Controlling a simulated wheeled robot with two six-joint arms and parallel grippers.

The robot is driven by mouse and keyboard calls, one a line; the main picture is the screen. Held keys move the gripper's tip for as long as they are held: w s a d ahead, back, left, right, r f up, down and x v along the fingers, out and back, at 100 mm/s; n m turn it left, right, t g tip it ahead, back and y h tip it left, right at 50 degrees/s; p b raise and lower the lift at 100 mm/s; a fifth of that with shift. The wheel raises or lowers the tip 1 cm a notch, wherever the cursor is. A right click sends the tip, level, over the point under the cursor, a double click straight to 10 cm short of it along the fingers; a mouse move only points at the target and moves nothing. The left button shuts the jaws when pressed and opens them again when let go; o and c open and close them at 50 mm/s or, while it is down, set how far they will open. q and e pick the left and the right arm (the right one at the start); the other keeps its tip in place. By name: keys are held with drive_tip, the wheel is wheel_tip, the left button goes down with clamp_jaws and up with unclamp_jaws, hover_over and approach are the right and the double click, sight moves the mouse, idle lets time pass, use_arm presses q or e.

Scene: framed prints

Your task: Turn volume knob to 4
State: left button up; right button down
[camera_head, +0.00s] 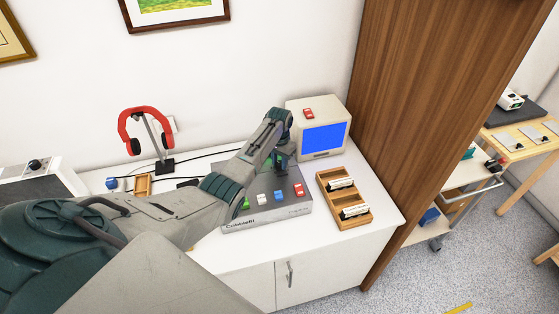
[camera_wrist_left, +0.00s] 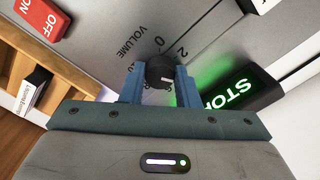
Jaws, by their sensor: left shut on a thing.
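The black volume knob (camera_wrist_left: 160,72) sits on the grey panel beside the printed word VOLUME (camera_wrist_left: 130,42). The marks 0 and 2 show past the knob; other marks are mostly hidden by my fingers. A small pale mark shows on the knob, toward the lower right. My left gripper (camera_wrist_left: 160,84) is shut on the knob, one blue finger on each side. In the head view my left gripper (camera_head: 279,160) reaches down over the back of the grey console (camera_head: 265,217), and hides the knob there. My right gripper is not in view.
A green lit STOP button (camera_wrist_left: 238,92) is close right of the fingers; a red OFF/ON switch (camera_wrist_left: 40,18) is upper left. A monitor (camera_head: 323,137) stands behind the console, and a wooden tray (camera_head: 334,204) lies to its right. Red headphones (camera_head: 145,112) stand at left.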

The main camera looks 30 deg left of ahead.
sight(279, 163)
use_arm(q)
drive_tip(key=shift+w+r, duration=0.1)
drive_tip(key=shift+r, duration=0.05)
idle(0.3)
drive_tip(key=o, duration=1)
drive_tip(key=shift+c, duration=0.2)
wheel_tip(279, 163, up, 11)
drive_tip(key=b, duration=0.2)
drive_tip(key=shift+b, duration=0.35)
drive_tip(key=shift+f, duration=0.2)
